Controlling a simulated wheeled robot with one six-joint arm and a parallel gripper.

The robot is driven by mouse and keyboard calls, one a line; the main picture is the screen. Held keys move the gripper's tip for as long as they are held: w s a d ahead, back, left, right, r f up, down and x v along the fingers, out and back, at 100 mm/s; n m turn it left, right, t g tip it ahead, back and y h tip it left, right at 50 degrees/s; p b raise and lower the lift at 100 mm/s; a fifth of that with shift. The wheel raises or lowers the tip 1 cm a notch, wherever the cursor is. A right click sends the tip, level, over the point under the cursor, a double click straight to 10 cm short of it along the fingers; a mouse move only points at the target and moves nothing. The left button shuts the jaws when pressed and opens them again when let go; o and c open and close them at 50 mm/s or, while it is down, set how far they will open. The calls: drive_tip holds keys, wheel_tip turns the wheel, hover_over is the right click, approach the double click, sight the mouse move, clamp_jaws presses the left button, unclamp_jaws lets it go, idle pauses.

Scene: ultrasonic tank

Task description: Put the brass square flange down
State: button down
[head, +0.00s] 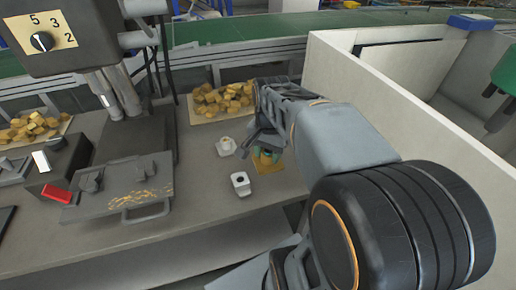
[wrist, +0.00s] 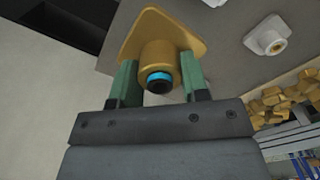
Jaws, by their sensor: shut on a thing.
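The brass square flange (wrist: 158,62) is between the two green fingers of my gripper (wrist: 158,82) in the wrist view. Its square plate lies beyond the fingers and its round hub, with a blue ring in the bore, faces the camera. In the head view the flange (head: 267,165) is partly hidden behind my gripper (head: 265,150), over the right part of the grey bench. My gripper is shut on the hub. Whether the plate touches the bench I cannot tell.
Two white flanged parts (head: 240,184) (head: 225,146) stand on the bench (head: 200,195) left of my gripper. A tray of brass pieces (head: 222,101) lies behind. A machine with a lidded plate (head: 120,188) stands left. A white partition wall (head: 400,110) rises on the right.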

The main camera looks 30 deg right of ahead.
drive_tip(key=shift+s+r, duration=0.15)
drive_tip(key=shift+r, duration=0.05)
drive_tip(key=shift+r+p, duration=0.15)
drive_tip(key=shift+p, duration=0.35)
drive_tip(key=w+a+f+n+p, duration=0.3)
drive_tip(key=w+n+p, duration=0.2)
drive_tip(key=p, duration=0.5)
drive_tip(key=w+a+f+n+p, duration=0.3)
drive_tip(key=w+n+p, duration=0.3)
drive_tip(key=p, duration=0.5)
drive_tip(key=shift+w+a+f, duration=0.15)
drive_tip(key=shift+w+a, duration=0.15)
drive_tip(key=shift+a, duration=0.45)
